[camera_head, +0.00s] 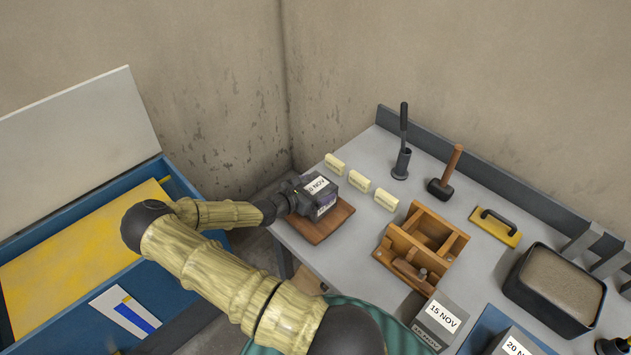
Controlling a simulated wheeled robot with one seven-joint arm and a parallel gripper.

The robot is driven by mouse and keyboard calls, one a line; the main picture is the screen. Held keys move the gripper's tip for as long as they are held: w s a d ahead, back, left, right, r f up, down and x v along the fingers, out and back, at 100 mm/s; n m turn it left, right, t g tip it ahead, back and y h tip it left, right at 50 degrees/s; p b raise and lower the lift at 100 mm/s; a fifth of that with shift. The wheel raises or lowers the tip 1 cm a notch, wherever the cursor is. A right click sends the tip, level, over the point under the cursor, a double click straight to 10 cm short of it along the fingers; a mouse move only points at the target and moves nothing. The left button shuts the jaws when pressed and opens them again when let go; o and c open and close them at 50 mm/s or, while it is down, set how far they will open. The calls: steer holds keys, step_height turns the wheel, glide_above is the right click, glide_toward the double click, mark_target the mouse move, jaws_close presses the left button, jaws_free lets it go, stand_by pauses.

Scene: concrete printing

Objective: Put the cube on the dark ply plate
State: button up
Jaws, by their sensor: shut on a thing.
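A dark grey cube (325,212) with white labels ending in "NOV" is at the near left corner of the grey bench. My gripper (297,197) reaches it from the left and is shut on it. The dark ply plate (333,226) is a reddish-brown board lying under the cube, with its right and front parts bare. I cannot tell whether the cube's underside touches the plate or hangs just above it. The cube's left side is hidden by the gripper.
Several cream blocks (358,181) lie behind the plate. A wooden mould (423,243) stands to its right, with a mallet (446,172) and yellow float (495,227) beyond. Grey cubes labelled "15 NOV" (438,321) and "20 NOV" (511,344) stand in front, near a filled black tub (555,288).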

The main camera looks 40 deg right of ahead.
steer(key=shift+d+f, duration=0.1)
steer(key=shift+f, duration=0.1)
steer(key=o, duration=1.8)
steer(key=shift+f, duration=0.3)
steer(key=shift+c, duration=0.2)
steer(key=shift+s+r, duration=0.1)
steer(key=shift+s, duration=0.05)
steer(key=w+b+v, duration=0.1)
steer(key=b+v, duration=0.2)
steer(key=v, duration=0.9)
steer(key=shift+s, duration=0.45)
steer(key=shift+s, duration=0.1)
